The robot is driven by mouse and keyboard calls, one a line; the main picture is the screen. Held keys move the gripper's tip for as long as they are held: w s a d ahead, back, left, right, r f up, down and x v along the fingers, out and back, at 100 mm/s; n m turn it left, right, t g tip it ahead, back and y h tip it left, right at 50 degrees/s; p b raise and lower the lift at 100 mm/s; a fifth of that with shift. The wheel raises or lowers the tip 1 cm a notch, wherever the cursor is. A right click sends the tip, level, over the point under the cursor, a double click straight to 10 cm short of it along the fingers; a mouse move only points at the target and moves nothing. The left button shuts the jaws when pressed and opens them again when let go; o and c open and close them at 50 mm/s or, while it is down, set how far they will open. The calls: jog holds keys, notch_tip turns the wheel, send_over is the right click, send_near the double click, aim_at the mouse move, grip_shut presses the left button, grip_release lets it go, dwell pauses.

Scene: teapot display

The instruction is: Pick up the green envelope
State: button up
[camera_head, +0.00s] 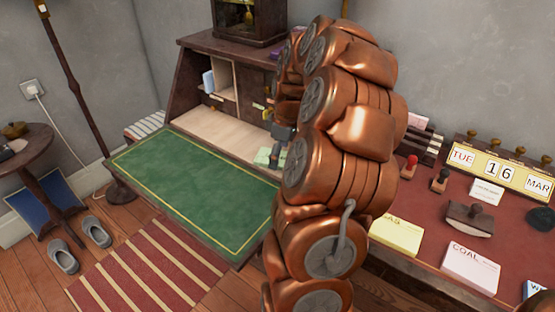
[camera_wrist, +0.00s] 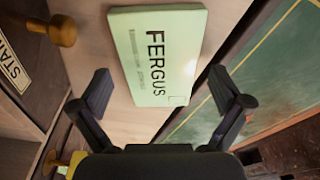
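The green envelope (camera_wrist: 157,50) is pale green with the word FERGUS printed on it. In the wrist view it lies on the light wooden surface of the desk, ahead of and between the fingers of my gripper (camera_wrist: 162,88). The two dark fingers are spread apart with nothing held between them. In the head view, pale green paper (camera_head: 263,156) shows on the desk's inner shelf, just below my gripper (camera_head: 281,143), which is partly hidden by my copper arm.
The desk's fold-down leaf (camera_head: 190,185) has a green top and is clear. Wooden knobs (camera_wrist: 62,30) stand near the envelope in the wrist view. A red-topped table at right bears a calendar (camera_head: 500,172), stamps, and yellow (camera_head: 396,236) and pink (camera_head: 470,268) paper stacks.

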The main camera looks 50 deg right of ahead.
jog(key=shift+r, duration=0.1)
jog(key=c, duration=1.2)
